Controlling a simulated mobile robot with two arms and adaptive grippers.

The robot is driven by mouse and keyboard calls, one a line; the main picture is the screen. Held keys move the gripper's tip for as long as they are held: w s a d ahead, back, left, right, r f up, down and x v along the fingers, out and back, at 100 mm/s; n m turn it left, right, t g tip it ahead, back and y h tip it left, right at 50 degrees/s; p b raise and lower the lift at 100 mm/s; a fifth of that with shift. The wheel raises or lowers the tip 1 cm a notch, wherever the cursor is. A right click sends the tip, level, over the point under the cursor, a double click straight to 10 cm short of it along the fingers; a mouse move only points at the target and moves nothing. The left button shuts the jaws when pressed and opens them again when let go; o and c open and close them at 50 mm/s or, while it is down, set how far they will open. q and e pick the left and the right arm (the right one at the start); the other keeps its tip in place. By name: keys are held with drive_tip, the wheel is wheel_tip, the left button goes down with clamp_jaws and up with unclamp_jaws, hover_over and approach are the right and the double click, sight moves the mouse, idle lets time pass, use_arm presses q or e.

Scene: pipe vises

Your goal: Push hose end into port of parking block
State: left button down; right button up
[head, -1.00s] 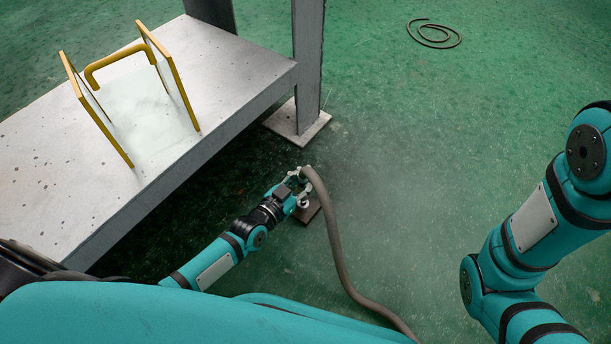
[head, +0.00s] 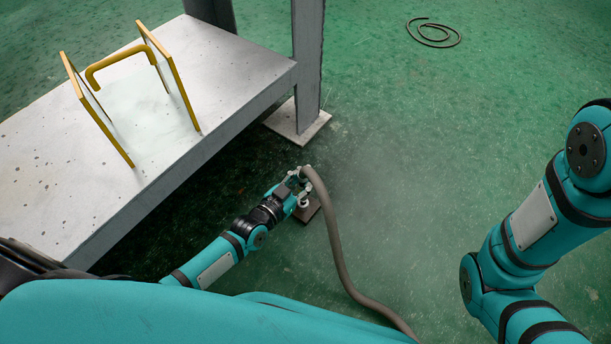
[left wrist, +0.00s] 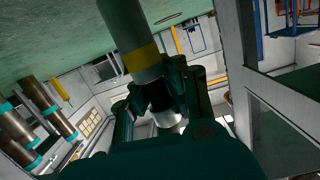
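The grey-brown hose (head: 336,245) runs from my left gripper down to the bottom edge of the head view. My left gripper (head: 299,180) is shut around the hose near its end. In the left wrist view the hose (left wrist: 126,22) has a yellow band (left wrist: 141,58), and its metal end (left wrist: 168,121) sticks out past the dark fingers (left wrist: 158,92). A small dark brown block (head: 310,213), likely the parking block, lies just below the gripper. The gripper partly covers it, and I cannot tell whether the hose end touches its port. My right gripper is out of view.
A grey metal bench (head: 230,75) with a yellow-edged clear guard (head: 140,100) stands at the left. Its post (head: 308,60) rises from a floor plate (head: 298,122). A coiled hose (head: 434,42) lies far back.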

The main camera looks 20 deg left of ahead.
sight(299, 190)
use_arm(q)
drive_tip(key=shift+r, duration=0.1)
drive_tip(key=shift+f+b, duration=0.9)
drive_tip(key=shift+f, duration=0.75)
drive_tip(key=c, duration=1.5)
unclamp_jaws()
drive_tip(key=shift+o, duration=0.5)
drive_tip(key=shift+f, duration=0.1)
drive_tip(key=shift+s, duration=0.1)
drive_tip(key=v, duration=1.1)
drive_tip(key=shift+s, duration=0.35)
drive_tip(key=shift+a, duration=0.1)
